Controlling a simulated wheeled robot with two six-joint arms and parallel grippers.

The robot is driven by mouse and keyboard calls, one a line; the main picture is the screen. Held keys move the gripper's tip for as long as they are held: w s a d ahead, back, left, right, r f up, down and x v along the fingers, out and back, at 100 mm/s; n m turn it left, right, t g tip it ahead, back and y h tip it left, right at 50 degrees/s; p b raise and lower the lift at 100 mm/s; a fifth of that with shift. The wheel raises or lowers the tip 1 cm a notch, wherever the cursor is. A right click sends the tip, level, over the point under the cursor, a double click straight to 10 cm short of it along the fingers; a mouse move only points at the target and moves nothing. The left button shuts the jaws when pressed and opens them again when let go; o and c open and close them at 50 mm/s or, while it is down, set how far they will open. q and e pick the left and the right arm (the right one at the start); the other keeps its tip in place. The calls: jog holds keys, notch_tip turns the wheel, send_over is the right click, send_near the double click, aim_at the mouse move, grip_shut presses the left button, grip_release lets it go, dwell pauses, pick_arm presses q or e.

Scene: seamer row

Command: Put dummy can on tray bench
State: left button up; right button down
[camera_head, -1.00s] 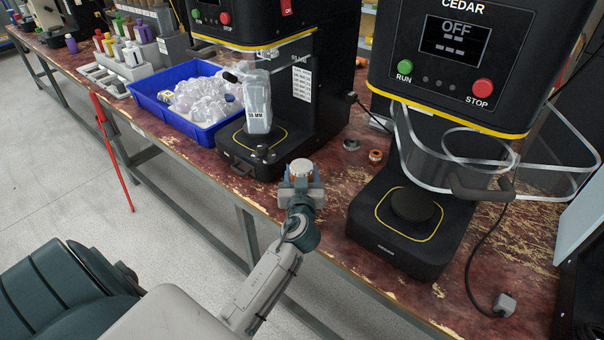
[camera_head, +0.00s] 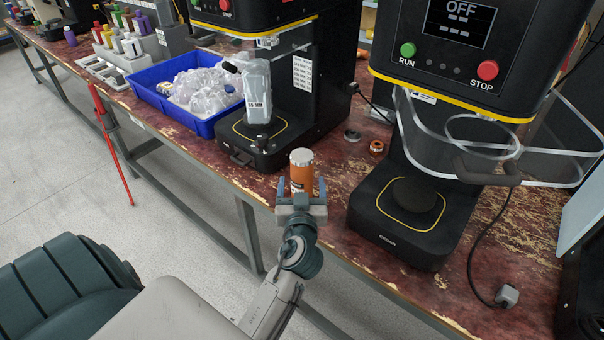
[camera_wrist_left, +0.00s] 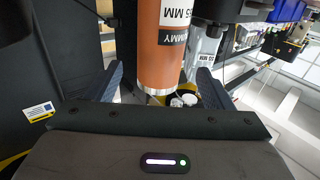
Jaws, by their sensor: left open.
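The dummy can (camera_head: 302,172), an orange cylinder with a pale metal top, stands upright near the front edge of the worn red bench (camera_head: 335,195), between two black machines. In the left wrist view the can (camera_wrist_left: 162,45) shows a white label with black print, partly cut off. My left gripper (camera_head: 301,190) is open on the near side of the can. In the wrist view its fingers lie left and right of the can's lower end, with gaps on both sides. The can's base is hard to see. My right gripper is not in view.
A blue tray (camera_head: 203,128) of clear plastic pieces stands at left. The left seamer (camera_head: 264,158) holds a clear container (camera_head: 257,88). The right seamer (camera_head: 400,235) has a clear guard and reads OFF. Two small rings (camera_head: 376,147) lie behind the can.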

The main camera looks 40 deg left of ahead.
pick_arm(q)
jog(key=shift+v, duration=1.8)
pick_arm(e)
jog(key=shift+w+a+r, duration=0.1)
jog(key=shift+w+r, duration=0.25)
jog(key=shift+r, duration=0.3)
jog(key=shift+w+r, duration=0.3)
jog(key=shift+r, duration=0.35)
